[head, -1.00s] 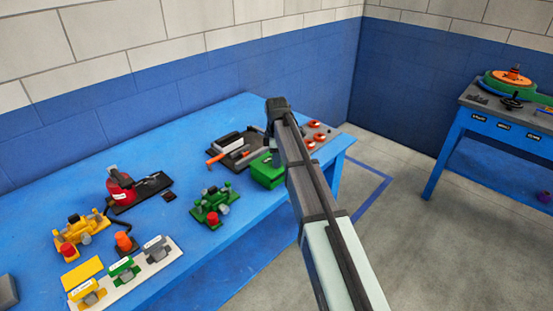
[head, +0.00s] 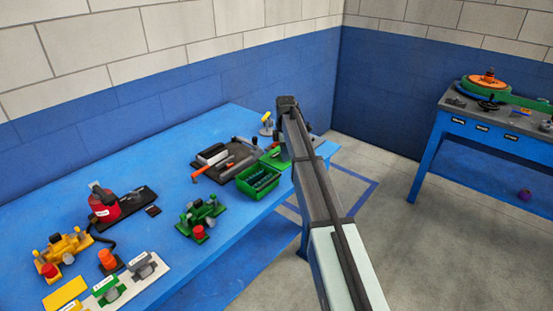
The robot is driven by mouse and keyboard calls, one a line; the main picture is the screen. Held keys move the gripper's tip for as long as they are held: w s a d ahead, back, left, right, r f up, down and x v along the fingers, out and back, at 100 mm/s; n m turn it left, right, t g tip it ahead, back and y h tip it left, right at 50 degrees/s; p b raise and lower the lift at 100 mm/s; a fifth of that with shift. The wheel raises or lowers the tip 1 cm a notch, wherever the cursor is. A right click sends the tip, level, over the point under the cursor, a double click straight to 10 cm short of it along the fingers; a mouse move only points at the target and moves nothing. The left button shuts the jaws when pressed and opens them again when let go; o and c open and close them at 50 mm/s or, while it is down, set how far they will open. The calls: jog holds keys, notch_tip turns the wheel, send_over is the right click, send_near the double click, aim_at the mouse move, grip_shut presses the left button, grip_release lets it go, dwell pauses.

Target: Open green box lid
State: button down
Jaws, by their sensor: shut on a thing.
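The green box (head: 243,183) stands open near the right end of the blue table, with several dark items inside. Its green lid (head: 273,160) is off the opening, at the box's far right side. Whether the lid is still joined to the box is unclear. My gripper (head: 282,140) is at the lid's far edge, shut on the lid, and mostly hidden behind my arm. The fingertips do not show clearly.
A dark tray (head: 228,150) with tools and a red-handled tool (head: 212,168) lie left of the box. A green fixture (head: 203,215), a red device (head: 103,207) and a yellow fixture (head: 62,250) stand further left. Bare blue table lies behind them.

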jog(key=c, duration=0.9)
grip_release()
jog(key=shift+c, duration=0.2)
notch_tip(320, 180, up, 14)
jog(key=shift+f, duration=0.1)
